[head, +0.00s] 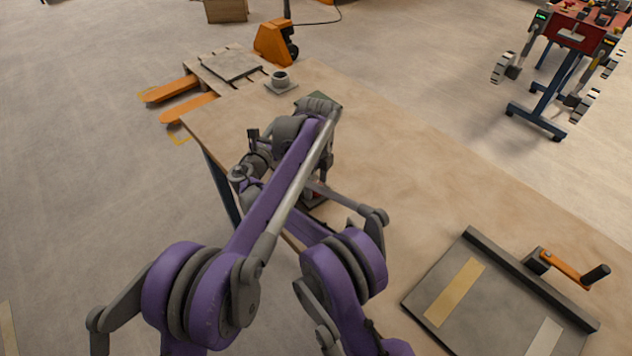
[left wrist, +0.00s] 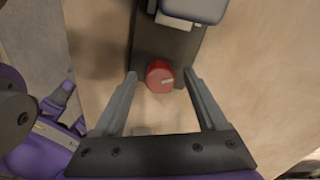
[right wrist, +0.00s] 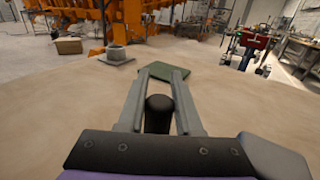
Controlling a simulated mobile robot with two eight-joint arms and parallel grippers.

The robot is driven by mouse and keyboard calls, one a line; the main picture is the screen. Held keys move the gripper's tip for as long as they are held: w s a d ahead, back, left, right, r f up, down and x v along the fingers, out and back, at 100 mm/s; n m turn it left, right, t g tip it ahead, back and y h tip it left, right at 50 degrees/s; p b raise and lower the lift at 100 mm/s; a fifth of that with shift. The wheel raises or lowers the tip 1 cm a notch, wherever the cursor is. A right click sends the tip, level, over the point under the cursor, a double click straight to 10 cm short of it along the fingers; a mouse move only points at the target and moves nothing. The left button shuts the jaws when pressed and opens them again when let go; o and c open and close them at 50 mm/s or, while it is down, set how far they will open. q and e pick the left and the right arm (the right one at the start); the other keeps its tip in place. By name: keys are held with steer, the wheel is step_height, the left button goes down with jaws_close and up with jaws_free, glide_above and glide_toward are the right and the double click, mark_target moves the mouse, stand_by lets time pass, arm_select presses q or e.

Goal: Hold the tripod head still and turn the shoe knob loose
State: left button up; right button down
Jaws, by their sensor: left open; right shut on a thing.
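In the left wrist view, a red knob (left wrist: 158,78) with a pale mark sits on the dark base (left wrist: 145,42) of the tripod head. My left gripper (left wrist: 160,74) is open, with one finger on each side of the knob and a small gap at both sides. A grey block (left wrist: 193,9) is above it at the frame's top edge. In the right wrist view, my right gripper (right wrist: 164,78) is shut on a dark, round-ended handle (right wrist: 158,112). In the head view my arms hide most of the tripod head and both sets of fingers.
A grey panel (head: 430,298) with an orange crank (head: 565,268) lies at front right. A grey cup-like piece (head: 280,78) and a green flat piece (right wrist: 165,71) lie at the far end.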

arm_select(q)
jaws_close()
stand_by(0.3)
